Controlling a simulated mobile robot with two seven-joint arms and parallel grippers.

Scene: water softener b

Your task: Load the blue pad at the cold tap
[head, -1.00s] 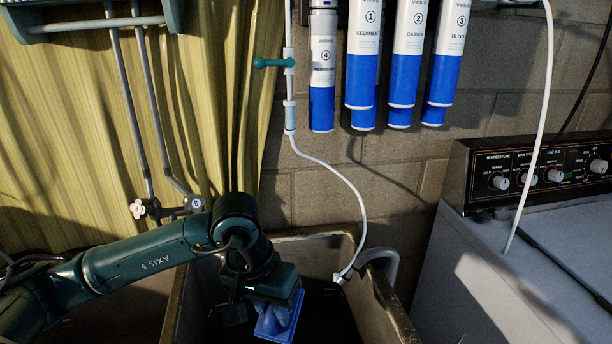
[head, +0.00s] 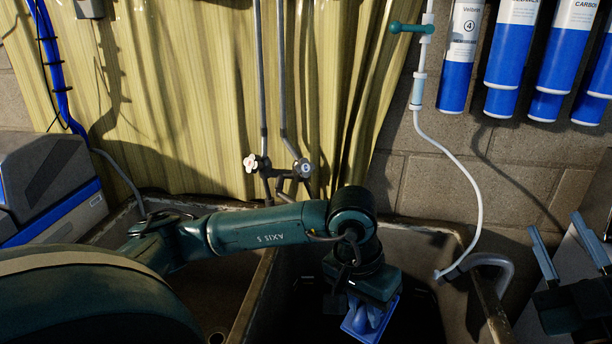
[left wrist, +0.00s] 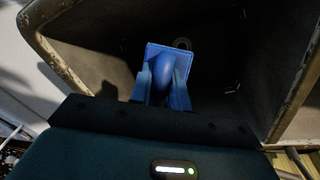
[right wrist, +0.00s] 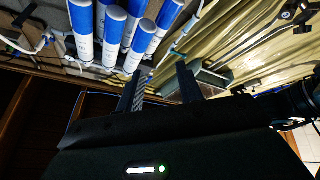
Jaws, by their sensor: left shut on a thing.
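A blue pad (head: 358,322) is held low over the right sink basin by my left gripper (head: 368,308). Two taps are on grey pipes before the curtain: one has a white handle (head: 250,163), the other a dark round knob with a pale blue face (head: 303,168). The second looks like the cold tap, but its mark is too small to read. My right gripper (head: 556,226) is open and empty at the right edge.
A double sink (head: 255,300) lies below the taps. A white hose (head: 462,165) hangs down to a grey spout (head: 492,262) at the right rim. Blue and white filter cartridges (head: 462,55) hang above. A grey and blue box (head: 52,190) stands at left.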

